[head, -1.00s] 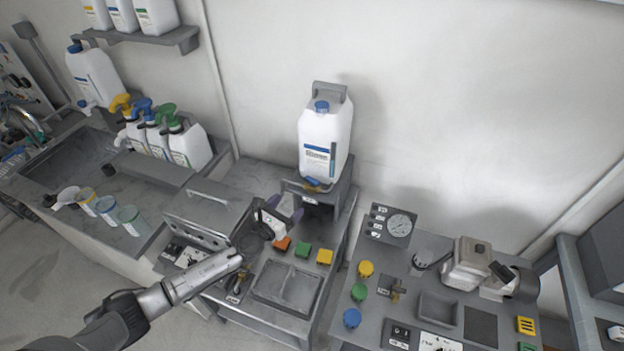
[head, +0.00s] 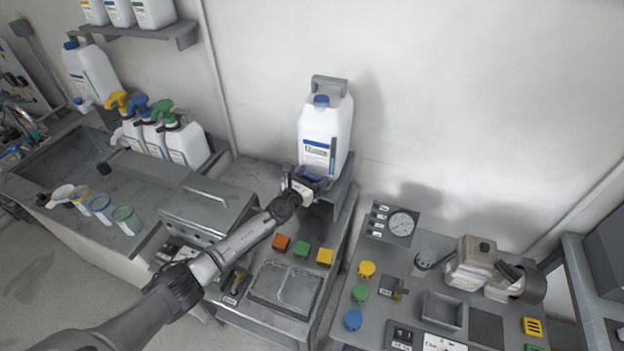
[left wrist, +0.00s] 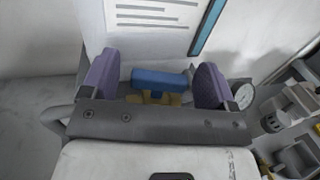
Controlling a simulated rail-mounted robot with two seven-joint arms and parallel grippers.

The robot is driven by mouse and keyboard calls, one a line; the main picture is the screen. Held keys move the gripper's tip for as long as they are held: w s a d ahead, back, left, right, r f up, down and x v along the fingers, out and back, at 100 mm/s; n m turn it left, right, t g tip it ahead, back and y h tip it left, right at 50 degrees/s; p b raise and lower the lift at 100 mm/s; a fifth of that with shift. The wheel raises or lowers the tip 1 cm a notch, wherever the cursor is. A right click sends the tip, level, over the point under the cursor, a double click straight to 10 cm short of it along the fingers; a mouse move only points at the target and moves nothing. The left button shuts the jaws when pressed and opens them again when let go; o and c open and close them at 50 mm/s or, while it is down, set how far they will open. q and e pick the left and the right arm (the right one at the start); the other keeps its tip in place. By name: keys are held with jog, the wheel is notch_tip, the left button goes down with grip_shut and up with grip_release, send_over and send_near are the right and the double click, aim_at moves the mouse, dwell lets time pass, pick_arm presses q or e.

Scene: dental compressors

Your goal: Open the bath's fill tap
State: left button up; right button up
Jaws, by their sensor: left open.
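The fill tap (left wrist: 158,79) has a blue handle on a brass body (left wrist: 155,98), low on the front of a white canister (head: 325,130) on a raised stand. In the left wrist view the handle lies crosswise, between my gripper's two purple pads. My left gripper (head: 308,180) is open around the handle, with a visible gap on each side; it also shows in the left wrist view (left wrist: 154,78). In the head view the gripper mostly hides the tap. The steel bath (head: 207,212) stands left of the canister. My right gripper is not in view.
Orange (head: 281,242), green (head: 302,249) and yellow (head: 324,256) blocks sit below my forearm's right side, behind a shallow tray (head: 285,285). A second brass tap (head: 238,280) is near the front edge. A gauge panel (head: 393,223) stands to the right.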

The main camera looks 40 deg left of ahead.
pick_arm(q)
jog(key=shift+w, duration=0.15)
jog(key=shift+c, duration=0.5)
jog(key=c, duration=0.8)
jog(key=shift+r+p, duration=0.2)
jog(key=shift+p, duration=0.15)
jog(key=shift+c, duration=0.2)
jog(key=n+y+p, duration=0.2)
jog(key=y+p, duration=0.1)
jog(key=shift+g, duration=0.3)
jog(key=shift+f+n+y+p, duration=0.1)
jog(key=shift+n+y+p, duration=0.2)
jog(key=shift+n+y, duration=0.35)
jog(key=shift+f, duration=0.1)
jog(key=o, duration=0.9)
